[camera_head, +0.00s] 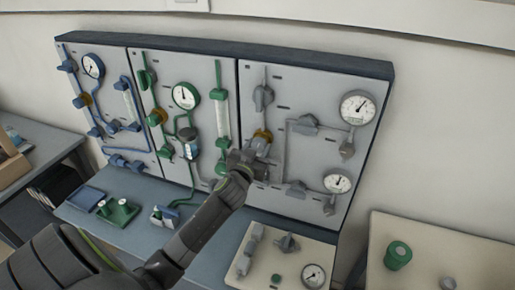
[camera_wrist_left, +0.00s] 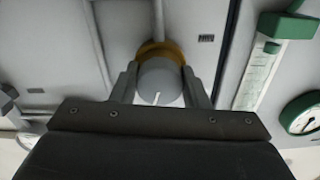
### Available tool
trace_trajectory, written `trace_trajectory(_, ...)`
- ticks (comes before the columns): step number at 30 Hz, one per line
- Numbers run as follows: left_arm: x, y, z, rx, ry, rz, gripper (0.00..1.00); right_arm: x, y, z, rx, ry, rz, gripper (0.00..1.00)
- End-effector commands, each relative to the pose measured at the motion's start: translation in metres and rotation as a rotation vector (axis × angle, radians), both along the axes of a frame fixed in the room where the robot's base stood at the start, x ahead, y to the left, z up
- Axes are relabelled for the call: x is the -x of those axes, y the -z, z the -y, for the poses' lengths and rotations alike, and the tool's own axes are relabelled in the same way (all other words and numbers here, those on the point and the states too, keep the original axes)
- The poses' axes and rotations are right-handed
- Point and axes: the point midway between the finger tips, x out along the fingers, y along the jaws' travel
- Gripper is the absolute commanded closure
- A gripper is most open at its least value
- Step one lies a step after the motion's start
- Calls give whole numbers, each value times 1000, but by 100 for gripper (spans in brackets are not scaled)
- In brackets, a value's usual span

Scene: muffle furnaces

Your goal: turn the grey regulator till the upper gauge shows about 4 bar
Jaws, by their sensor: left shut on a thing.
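The grey regulator is a round knob with a white mark and a brass-yellow collar on the right grey panel. In the left wrist view the knob (camera_wrist_left: 160,80) sits between the two fingers, its white mark towards the lower edge. My left gripper (camera_head: 254,152) is shut on it; in the head view the gripper partly hides the knob. The upper gauge (camera_head: 357,107) is a white dial at the panel's upper right. Its needle points up and to the right, but the numbers are too small to read. My right gripper is not in view.
A smaller lower gauge (camera_head: 337,183) and several grey valves share the panel. Green (camera_head: 185,96) and blue (camera_head: 93,66) fittings fill the panels to the left. A pale board (camera_head: 240,268) with loose fittings and another gauge lies on the bench below. A green-capped item (camera_head: 397,255) stands at right.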

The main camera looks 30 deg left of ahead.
Motion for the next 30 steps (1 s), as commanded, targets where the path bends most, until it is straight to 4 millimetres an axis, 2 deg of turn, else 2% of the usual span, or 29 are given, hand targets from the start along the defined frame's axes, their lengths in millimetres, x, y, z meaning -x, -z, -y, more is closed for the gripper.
trace_trajectory(5,0,0,0,-21,0,-5,82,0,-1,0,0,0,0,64)
trace_trajectory(15,0,-1,-1,-242,0,-59,82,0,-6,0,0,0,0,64)
trace_trajectory(25,0,0,-1,-263,0,-63,82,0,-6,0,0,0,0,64)
trace_trajectory(26,0,0,-1,-263,0,-63,58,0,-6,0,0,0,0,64)
trace_trajectory(30,0,0,-1,-262,0,-63,39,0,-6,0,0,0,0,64)
